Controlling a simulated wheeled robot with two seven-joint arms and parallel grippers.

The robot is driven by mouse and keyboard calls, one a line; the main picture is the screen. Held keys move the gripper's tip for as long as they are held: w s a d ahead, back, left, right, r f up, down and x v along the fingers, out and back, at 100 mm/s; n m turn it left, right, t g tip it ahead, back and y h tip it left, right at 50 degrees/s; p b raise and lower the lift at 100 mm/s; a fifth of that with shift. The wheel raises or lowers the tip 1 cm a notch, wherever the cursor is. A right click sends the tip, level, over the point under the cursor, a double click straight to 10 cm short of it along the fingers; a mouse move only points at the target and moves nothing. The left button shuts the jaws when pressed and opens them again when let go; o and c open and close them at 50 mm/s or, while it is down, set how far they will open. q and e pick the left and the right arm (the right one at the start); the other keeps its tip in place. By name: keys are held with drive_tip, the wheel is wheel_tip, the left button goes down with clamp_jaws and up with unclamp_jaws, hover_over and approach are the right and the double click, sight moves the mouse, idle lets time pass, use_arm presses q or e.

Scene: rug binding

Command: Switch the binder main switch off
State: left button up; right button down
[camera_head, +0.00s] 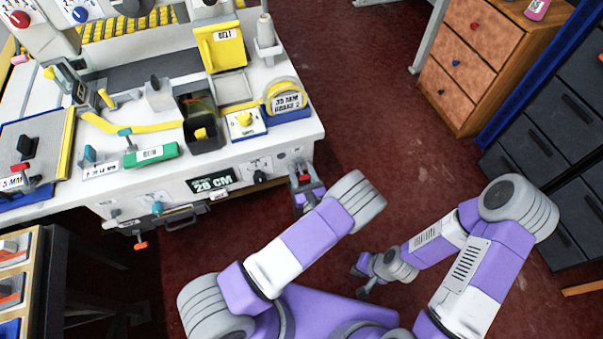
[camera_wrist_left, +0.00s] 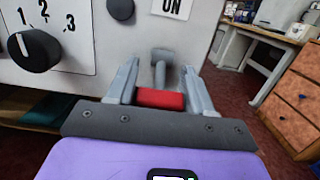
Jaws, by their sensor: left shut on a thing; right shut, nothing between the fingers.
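The binder main switch is a lever with a grey stem (camera_wrist_left: 160,70) and a red grip (camera_wrist_left: 160,98) below the "ON" plate (camera_wrist_left: 172,8) in the left wrist view. My left gripper (camera_head: 302,178) is at the right end of the binder's front panel in the head view. In the left wrist view its fingers (camera_wrist_left: 160,90) are shut on the red grip, one on each side. The gripper hides part of the lever in the head view. My right gripper (camera_head: 362,288) hangs low over the floor, empty and shut, away from the binder.
On the front panel, a black dial (camera_wrist_left: 34,50) marked with numbers and a black knob (camera_wrist_left: 121,8) are left of the lever. The panel also carries a "28 CM" display (camera_head: 212,181). A wooden drawer cabinet (camera_head: 468,60) stands to the right across open red floor (camera_head: 375,110).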

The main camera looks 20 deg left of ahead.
use_arm(q)
drive_tip(key=shift+f+t+b, duration=0.3)
drive_tip(key=shift+f+t, duration=0.05)
drive_tip(key=shift+t, duration=0.05)
drive_tip(key=shift+r+y, duration=0.1)
drive_tip(key=shift+y, duration=0.3)
use_arm(e)
drive_tip(key=shift+f, duration=0.7)
use_arm(q)
drive_tip(key=o, duration=1)
drive_tip(key=shift+w+a, duration=0.1)
drive_tip(key=shift+c, duration=0.2)
drive_tip(key=p+v, duration=0.1)
drive_tip(key=v, duration=0.6)
drive_tip(key=shift+s, duration=0.3)
use_arm(e)
drive_tip(key=shift+r, duration=0.8)
use_arm(q)
drive_tip(key=shift+p, duration=0.3)
